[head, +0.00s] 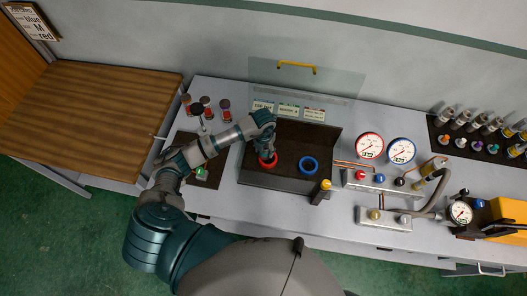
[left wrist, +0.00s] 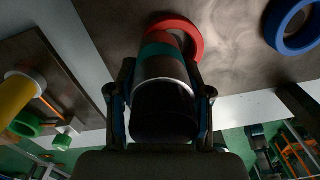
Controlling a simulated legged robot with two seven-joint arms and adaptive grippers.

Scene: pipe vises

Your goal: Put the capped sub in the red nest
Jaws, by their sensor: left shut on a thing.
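My left gripper (head: 267,148) is over the red nest (head: 268,162), a red ring on the dark fixture. In the left wrist view its fingers (left wrist: 163,98) are shut on the sub (left wrist: 163,72), a grey and dark cylinder with a teal band near its far end. The sub's far end overlaps the red nest (left wrist: 190,30) and hides part of it. I cannot tell whether it is inside the ring or just above it. The cap cannot be made out. My right gripper is not in view.
A blue ring (head: 308,164) sits right of the red one. A clear panel with a yellow handle (head: 296,66) stands behind. Gauges (head: 370,146) and valves are to the right. Red-based pieces (head: 208,108) and a dark mat (head: 211,180) lie left.

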